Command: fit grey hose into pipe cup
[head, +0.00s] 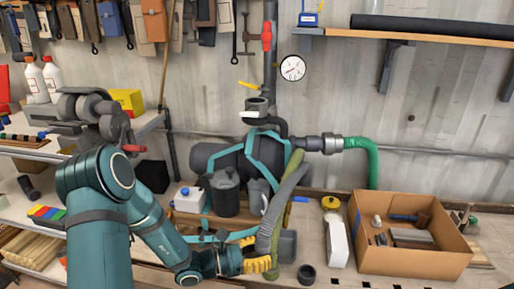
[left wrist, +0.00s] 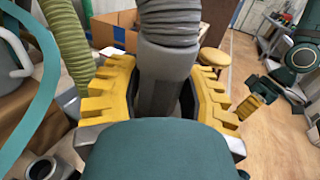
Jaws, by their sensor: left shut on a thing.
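The grey hose (head: 280,200) is corrugated and hangs in a curve in front of the teal-framed pump. My left gripper (head: 260,256) is shut around its lower part, above the bench. In the left wrist view, the hose's smooth grey end section (left wrist: 165,78) stands between the yellow fingers of my left gripper (left wrist: 163,92); its lower end is hidden. A cup-like fitting (head: 257,104) sits on the wall pipe, and a dark open cup (head: 306,274) stands on the bench. I cannot tell which is the pipe cup. My right gripper (left wrist: 251,104) appears small in the left wrist view, its jaw opening unclear.
The pump's teal frame (head: 248,155) and a dark canister (head: 225,192) stand close behind my left arm. A green hose (head: 373,160) runs down at the right.

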